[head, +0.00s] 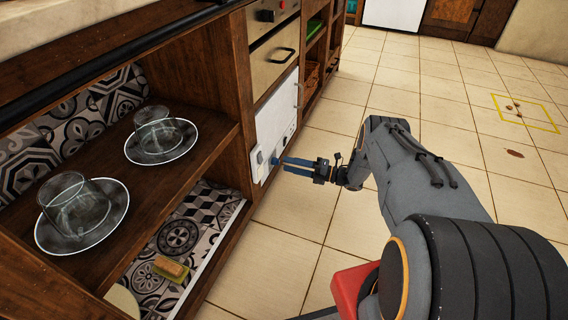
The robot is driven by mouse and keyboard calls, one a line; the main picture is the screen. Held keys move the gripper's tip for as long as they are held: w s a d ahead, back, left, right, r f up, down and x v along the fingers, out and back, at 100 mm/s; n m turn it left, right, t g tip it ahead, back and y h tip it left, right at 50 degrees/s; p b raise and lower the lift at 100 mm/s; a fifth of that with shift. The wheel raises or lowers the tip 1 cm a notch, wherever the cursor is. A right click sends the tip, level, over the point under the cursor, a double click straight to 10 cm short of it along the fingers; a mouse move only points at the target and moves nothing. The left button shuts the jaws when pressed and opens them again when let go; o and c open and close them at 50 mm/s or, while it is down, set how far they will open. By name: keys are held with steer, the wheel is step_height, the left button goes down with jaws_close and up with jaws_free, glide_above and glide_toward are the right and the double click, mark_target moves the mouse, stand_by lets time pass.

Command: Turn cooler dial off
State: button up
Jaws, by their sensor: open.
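The cooler (272,118) is a white-fronted unit built low into the wooden cabinet, left of the picture's middle. A small dark dial (274,160) shows at the lower part of its front, partly hidden by my fingertips. My gripper (283,164) has blue fingers and reaches left from the arm to the cooler front. The fingers are open, with their tips at or very near the dial. I cannot tell whether they touch it or which way the dial points.
Glass cups on glass saucers (161,140) (82,215) stand on the open wooden shelf (120,185) at left. A sponge (170,268) lies on the level below. An oven (273,55) sits above the cooler. The tiled floor (300,215) is clear beside the cabinets; a yellow square (525,112) marks it farther right.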

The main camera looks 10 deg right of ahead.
steer(key=v, duration=0.4)
steer(key=shift+s, duration=0.15)
stand_by(0.4)
